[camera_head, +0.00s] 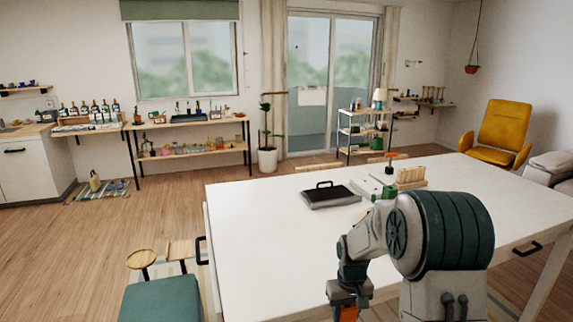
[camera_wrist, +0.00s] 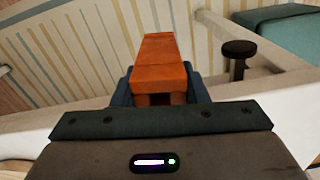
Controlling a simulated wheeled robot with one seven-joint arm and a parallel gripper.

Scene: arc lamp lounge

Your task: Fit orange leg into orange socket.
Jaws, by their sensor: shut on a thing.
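My gripper (camera_wrist: 160,90) is shut on an orange leg (camera_wrist: 158,62), a block-like piece that sticks out beyond the fingers in the wrist view. In the head view my gripper (camera_head: 347,298) is low at the bottom, near the front edge of the white table (camera_head: 270,240). A bit of the orange leg (camera_head: 347,314) shows under it. I cannot make out an orange socket in either view; my arm hides part of the table.
On the table stand a dark tray-like case with a handle (camera_head: 330,195), a pale and green box (camera_head: 372,188) and a wooden rack (camera_head: 410,178). A teal seat (camera_head: 160,300) is at lower left. The table's left part is clear. A striped surface (camera_wrist: 75,50) lies beyond the leg.

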